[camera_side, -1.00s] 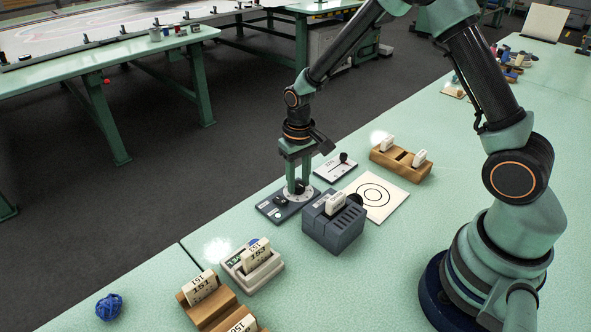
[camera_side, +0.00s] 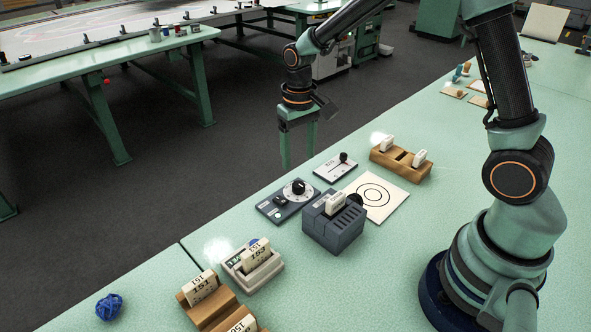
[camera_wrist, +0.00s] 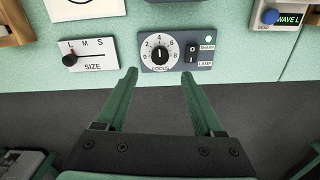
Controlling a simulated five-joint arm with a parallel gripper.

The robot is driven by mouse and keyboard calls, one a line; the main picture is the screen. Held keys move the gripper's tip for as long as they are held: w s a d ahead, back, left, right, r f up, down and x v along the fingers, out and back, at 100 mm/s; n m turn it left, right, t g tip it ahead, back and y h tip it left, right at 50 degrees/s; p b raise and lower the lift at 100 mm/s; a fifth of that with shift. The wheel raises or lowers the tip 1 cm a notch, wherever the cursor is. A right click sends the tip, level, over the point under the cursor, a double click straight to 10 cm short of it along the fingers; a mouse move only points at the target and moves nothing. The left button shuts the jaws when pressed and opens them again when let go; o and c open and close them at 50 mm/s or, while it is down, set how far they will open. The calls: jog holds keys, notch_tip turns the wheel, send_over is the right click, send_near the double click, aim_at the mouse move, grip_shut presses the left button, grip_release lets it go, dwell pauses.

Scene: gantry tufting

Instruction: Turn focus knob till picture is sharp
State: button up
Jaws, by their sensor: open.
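The focus knob (camera_side: 298,187) is a round black dial with a pale scale on a dark grey panel (camera_side: 269,209). In the wrist view the knob (camera_wrist: 160,54) has a white pointer line facing roughly up the dial, among printed numbers. A small pale lamp marked SHARP (camera_wrist: 208,38) and a black rocker switch (camera_wrist: 192,53) sit to its right. A white card with black rings (camera_side: 374,196) lies behind the grey slide projector (camera_side: 333,222); its rings look crisp. My gripper (camera_side: 299,162) is open and empty, raised clear of the knob. Its fingertips (camera_wrist: 159,72) point towards the panel.
The SIZE slider plate (camera_side: 336,167) lies beside the focus panel. Wooden holders with white slides stand behind (camera_side: 402,164) and in front (camera_side: 208,308). A slide stand (camera_side: 250,267) and blue ball (camera_side: 109,306) are nearer. Open floor lies beyond the table edge.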

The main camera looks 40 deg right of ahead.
jog(key=shift+r, duration=2.15)
jog(key=s+d+r+n+t, duration=0.1)
jog(key=s+r+t, duration=0.4)
jog(key=s+r, duration=0.5)
jog(key=shift+s+d+r+n+t, duration=0.3)
jog(key=shift+s+r, duration=0.1)
jog(key=shift+s, duration=1.25)
